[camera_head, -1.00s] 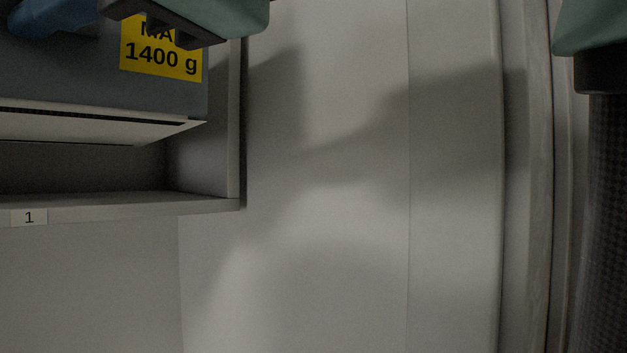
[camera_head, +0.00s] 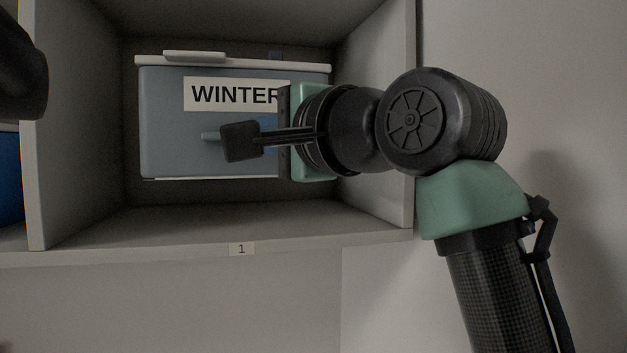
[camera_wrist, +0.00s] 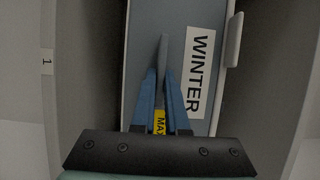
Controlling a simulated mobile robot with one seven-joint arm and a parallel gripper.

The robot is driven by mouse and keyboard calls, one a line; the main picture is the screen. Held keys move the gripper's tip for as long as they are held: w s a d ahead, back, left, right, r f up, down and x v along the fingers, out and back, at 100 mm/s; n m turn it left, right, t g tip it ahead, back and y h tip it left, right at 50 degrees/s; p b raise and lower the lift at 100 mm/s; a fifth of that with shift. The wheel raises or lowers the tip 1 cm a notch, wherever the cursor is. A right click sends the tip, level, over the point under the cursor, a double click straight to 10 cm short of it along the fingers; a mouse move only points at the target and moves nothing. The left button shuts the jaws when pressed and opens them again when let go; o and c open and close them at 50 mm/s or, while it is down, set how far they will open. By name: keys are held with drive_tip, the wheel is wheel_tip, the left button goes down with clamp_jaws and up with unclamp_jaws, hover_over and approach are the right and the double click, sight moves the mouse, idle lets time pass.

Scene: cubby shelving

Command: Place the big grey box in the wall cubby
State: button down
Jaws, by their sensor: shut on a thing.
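The big grey box (camera_head: 165,130) is blue-grey with a pale lid and a white WINTER label. In the head view it is inside the wall cubby (camera_head: 375,225) marked 1, with space on both sides.
A cubby wall (camera_head: 72,130) stands left of the box and another (camera_head: 397,110) stands right, close to my wrist. A blue thing (camera_head: 10,178) shows in the neighbouring cubby at the left edge. The wall below the cubby is bare.

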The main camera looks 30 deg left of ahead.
drive_tip(key=shift+d+f+p, duration=0.1)
drive_tip(key=shift+f+p, duration=0.4)
drive_tip(key=shift+f, duration=0.95)
drive_tip(key=shift+a+f+p, duration=0.2)
drive_tip(key=shift+f+p, duration=0.85)
drive_tip(key=shift+f, duration=0.85)
drive_tip(key=c, duration=1)
unclamp_jaws()
drive_tip(key=shift+f, duration=0.15)
drive_tip(key=shift+o, duration=0.3)
